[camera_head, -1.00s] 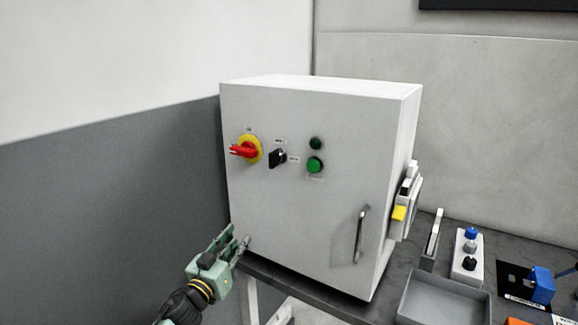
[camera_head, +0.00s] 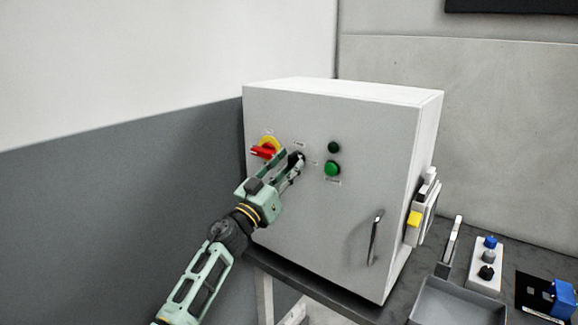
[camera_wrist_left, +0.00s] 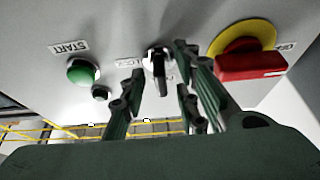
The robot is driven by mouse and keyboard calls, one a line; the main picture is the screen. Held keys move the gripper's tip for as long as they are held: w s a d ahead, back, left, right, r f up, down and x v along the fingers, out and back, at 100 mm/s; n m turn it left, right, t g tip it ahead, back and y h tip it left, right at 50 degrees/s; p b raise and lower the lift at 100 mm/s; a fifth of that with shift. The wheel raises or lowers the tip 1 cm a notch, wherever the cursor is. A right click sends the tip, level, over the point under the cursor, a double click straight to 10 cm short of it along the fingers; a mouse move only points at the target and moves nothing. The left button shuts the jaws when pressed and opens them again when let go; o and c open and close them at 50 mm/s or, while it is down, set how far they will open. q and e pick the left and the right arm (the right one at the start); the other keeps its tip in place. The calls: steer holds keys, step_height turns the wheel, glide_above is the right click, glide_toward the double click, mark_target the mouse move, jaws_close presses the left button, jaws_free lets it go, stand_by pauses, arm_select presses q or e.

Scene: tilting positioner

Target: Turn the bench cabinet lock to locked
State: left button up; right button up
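The white bench cabinet (camera_head: 300,235) stands on a dark bench. Its lock is a black key switch on a round silver collar, partly hidden by my gripper in the head view; in the left wrist view the lock (camera_wrist_left: 158,65) shows between the fingers. My left gripper (camera_head: 291,162) is at the cabinet front, fingers pointing at the lock. In the left wrist view the gripper (camera_wrist_left: 155,85) is open, with fingers apart on both sides of the black key. I cannot tell whether either finger touches it. My right gripper is in neither view.
A red rotary switch on a yellow disc (camera_head: 264,148) sits close beside the left fingers. A green start button (camera_head: 333,168) is on the other side. A door handle (camera_head: 375,237) sticks out lower right. A grey tray (camera_head: 455,305) lies on the bench.

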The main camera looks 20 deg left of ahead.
arm_select(q)
steer(key=shift+w, duration=0.1)
jaws_close()
stand_by(0.3)
